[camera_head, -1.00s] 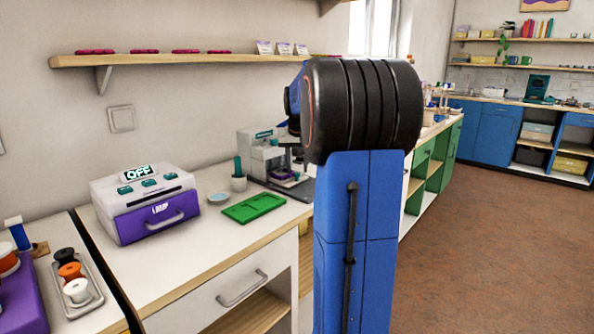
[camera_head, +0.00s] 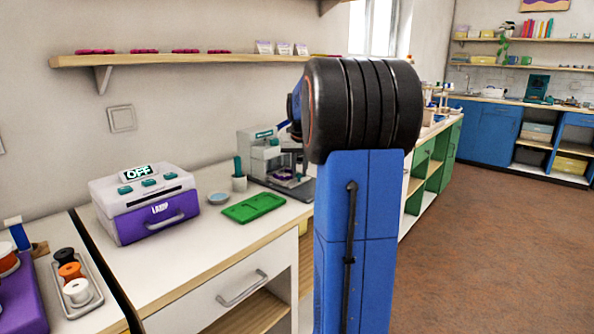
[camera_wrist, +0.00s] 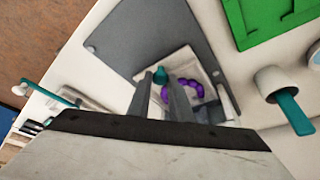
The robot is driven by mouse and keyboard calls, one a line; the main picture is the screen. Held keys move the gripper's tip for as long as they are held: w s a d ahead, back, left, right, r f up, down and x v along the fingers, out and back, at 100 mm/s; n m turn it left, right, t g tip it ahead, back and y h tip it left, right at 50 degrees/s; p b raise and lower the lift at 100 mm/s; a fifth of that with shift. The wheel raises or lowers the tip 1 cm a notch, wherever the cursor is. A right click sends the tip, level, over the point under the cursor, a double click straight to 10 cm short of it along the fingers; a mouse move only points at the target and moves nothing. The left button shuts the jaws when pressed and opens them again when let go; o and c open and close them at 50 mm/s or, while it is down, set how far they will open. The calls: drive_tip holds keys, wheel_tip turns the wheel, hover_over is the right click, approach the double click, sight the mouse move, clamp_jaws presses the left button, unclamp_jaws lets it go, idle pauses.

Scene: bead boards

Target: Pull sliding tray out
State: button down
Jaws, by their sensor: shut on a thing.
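A grey press-like machine (camera_head: 258,152) stands on a dark grey base plate on the white counter, partly hidden behind my arm in the head view. In the wrist view its pale sliding tray (camera_wrist: 207,72) lies over the dark plate (camera_wrist: 150,38) and bears a purple beaded piece (camera_wrist: 196,88). A teal knob (camera_wrist: 160,74) shows at the tray's end. My gripper (camera_wrist: 161,88) has its two grey fingers on either side of this knob and is shut on it. The exact contact is partly hidden.
A green tray (camera_head: 254,207), a small pale dish (camera_head: 218,198) and a cup (camera_head: 239,183) with a teal tool stand left of the machine. A white and purple lamp box (camera_head: 145,205) reads OFF. The counter front there is clear.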

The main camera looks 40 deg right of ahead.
drive_tip(key=s, duration=1)
drive_tip(key=shift+s+d, duration=0.1)
drive_tip(key=shift+d, duration=0.3)
drive_tip(key=c, duration=1.6)
unclamp_jaws()
drive_tip(key=shift+s, duration=0.15)
drive_tip(key=v, duration=1.7)
drive_tip(key=shift+r, duration=0.25)
